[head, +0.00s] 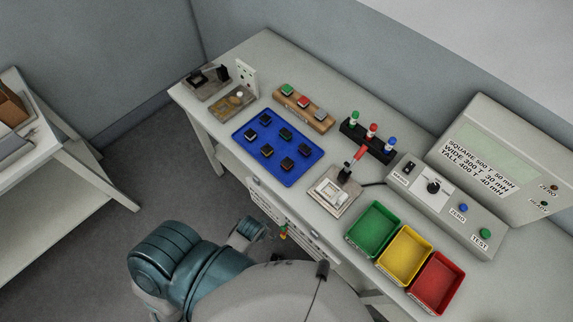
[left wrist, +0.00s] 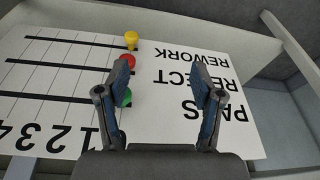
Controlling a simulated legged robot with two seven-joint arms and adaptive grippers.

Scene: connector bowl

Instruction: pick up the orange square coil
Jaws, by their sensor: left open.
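I cannot make out an orange square coil in either view. Several small dark square pieces stand on a blue mat (head: 274,157) in the head view; none looks orange. My left gripper (left wrist: 160,66) is open in the left wrist view, with nothing between its fingers. It faces a white board (left wrist: 165,105) lettered PASS, REJECT and REWORK, with a numbered grid. A yellow peg (left wrist: 131,40), a red peg (left wrist: 129,61) and a green peg (left wrist: 127,97) stand on the board, partly behind the left-hand finger. My right gripper is not in view.
The bench carries a lever fixture (head: 333,194), a green bin (head: 373,230), a yellow bin (head: 405,256), a red bin (head: 437,283) and a meter box (head: 470,215). A wooden block (head: 303,108) and a peg stand (head: 367,140) are behind. A side table (head: 70,170) stands left, across open floor.

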